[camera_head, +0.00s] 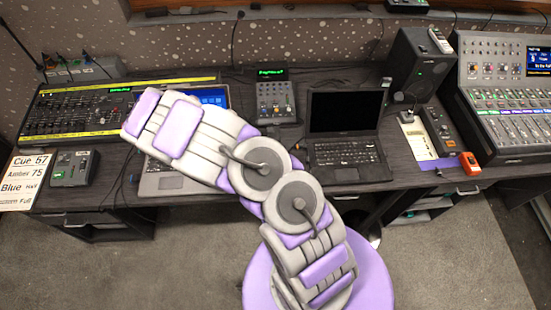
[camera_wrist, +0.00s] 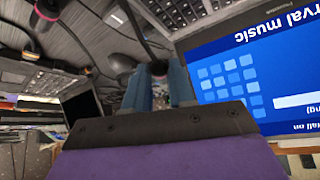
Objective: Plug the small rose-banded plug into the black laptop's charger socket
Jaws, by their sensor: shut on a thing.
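The black laptop (camera_head: 345,115) stands open on the desk right of centre in the head view, its screen dark. A dark screen also shows tilted at the left of the wrist view (camera_wrist: 85,108). In the wrist view my gripper (camera_wrist: 158,86) is shut on a small dark plug (camera_wrist: 158,68) with a reddish band. A dark cable runs up from the plug. In the head view my arm hides the gripper and plug. I cannot make out the charger socket in either view.
A second laptop with a blue screen (camera_head: 214,97) is partly behind my arm; its screen fills the right of the wrist view (camera_wrist: 235,75). A small mixer (camera_head: 277,98) stands between the laptops. A black speaker (camera_head: 418,65) and orange item (camera_head: 470,163) are at right. Loose cables lie about.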

